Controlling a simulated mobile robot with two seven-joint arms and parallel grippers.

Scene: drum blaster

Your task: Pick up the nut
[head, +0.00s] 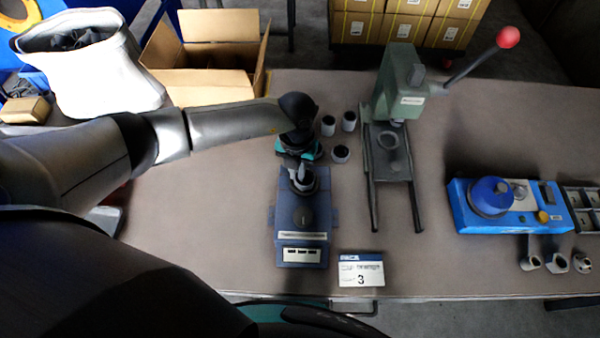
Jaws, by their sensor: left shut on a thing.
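My left gripper (302,171) reaches in from the left, its dark wrist and teal-trimmed body above the back end of a blue-grey fixture (302,237). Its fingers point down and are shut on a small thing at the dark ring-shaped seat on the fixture. I take this to be the nut, but the fingers hide most of it and its shape is unclear. I cannot tell whether it still touches the fixture. My right gripper is not in view.
Several small grey cylinders (341,153) stand just right of the gripper. A green lever press (397,90) with a red knob stands behind them. A blue machine (510,205) is at the right. A label card (361,270) lies at the front edge.

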